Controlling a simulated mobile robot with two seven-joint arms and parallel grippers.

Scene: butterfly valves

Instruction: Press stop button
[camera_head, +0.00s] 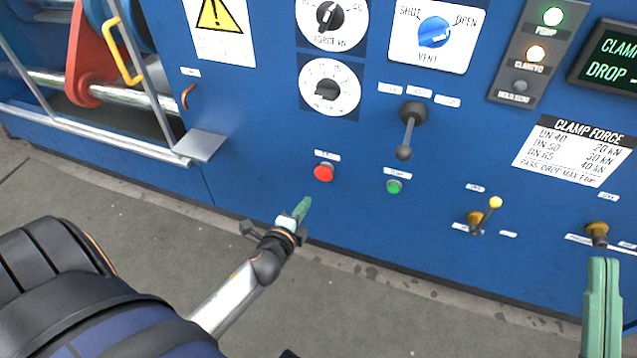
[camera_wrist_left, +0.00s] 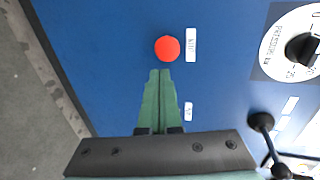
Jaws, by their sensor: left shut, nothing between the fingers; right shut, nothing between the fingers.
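A red round button (camera_head: 324,172), taken as the stop button, sits on the lower part of the blue panel under a small white label. My left gripper (camera_head: 304,204) is shut and empty, just below and left of it in the head view. In the left wrist view the red button (camera_wrist_left: 167,48) lies just beyond the shut green fingertips (camera_wrist_left: 160,72). I cannot tell whether they touch it. A green button (camera_head: 394,187) is to its right. My right gripper (camera_head: 604,262) is shut and empty at the lower right.
Above the buttons are a black lever (camera_head: 408,130) and dials. A yellow-tipped toggle (camera_head: 493,203) and a brass fitting (camera_head: 597,233) stick out to the right, the fitting near my right gripper. A metal guard rail (camera_head: 95,137) is at the left.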

